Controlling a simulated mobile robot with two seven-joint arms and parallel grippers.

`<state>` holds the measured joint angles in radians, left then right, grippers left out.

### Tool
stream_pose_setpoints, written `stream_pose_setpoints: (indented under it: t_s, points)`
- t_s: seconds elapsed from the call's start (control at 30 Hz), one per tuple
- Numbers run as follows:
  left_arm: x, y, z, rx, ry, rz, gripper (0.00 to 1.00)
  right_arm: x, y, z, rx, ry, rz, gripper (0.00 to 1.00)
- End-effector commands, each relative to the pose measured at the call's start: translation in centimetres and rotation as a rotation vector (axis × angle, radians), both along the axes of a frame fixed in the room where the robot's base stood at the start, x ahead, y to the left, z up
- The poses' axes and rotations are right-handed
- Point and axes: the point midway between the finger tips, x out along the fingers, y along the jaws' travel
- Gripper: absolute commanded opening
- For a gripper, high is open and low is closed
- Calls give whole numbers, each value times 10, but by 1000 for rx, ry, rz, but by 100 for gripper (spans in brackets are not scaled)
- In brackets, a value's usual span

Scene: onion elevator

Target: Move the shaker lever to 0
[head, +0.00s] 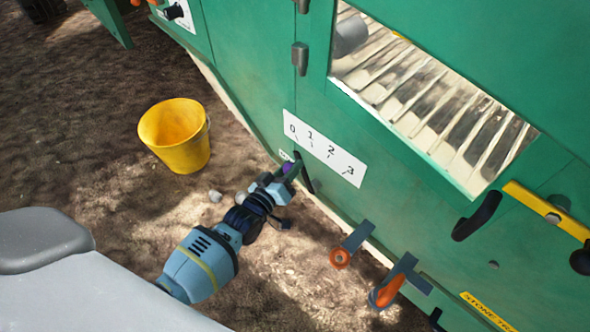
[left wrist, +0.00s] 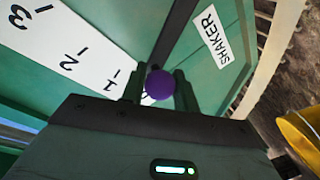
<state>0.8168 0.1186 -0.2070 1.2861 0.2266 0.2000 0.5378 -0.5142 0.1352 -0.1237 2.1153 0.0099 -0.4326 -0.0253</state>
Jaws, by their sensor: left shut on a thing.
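The shaker lever ends in a purple knob (head: 287,168), which also shows in the left wrist view (left wrist: 159,84). My left gripper (head: 284,180) is shut on this knob, one finger on each side of it in the left wrist view (left wrist: 158,88). A white scale plate (head: 325,147) marked 0 to 3 is on the green panel above the lever. The left wrist view shows 1, 2 and 3 on it, but not the 0. A SHAKER label (left wrist: 211,38) lies beside the lever. The exact mark the lever points to cannot be told.
A yellow bucket (head: 175,135) stands on the soil left of the green machine (head: 400,190). Orange-ended levers (head: 387,291) and a black handle (head: 477,216) stick out to the right of my left gripper. Open soil lies between bucket and arm.

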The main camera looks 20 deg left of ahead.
Motion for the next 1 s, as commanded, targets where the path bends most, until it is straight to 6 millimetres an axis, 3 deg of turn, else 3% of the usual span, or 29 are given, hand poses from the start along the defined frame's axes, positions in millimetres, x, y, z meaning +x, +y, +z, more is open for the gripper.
stream_pose_setpoints:
  t_s: [0.43,0.47,0.6,1.0]
  points:
    - [3,10,-6,-89,35,3,0,1,0,-2,0,-1,0,0]
    - [3,10,-6,-89,35,3,31,2,0,-2,-1,-3,0,0]
    - [3,9,-6,-88,35,2,50,6,0,-2,0,-10,1,0]
    - [-5,10,-4,-87,34,1,50,10,0,4,0,-21,0,0]
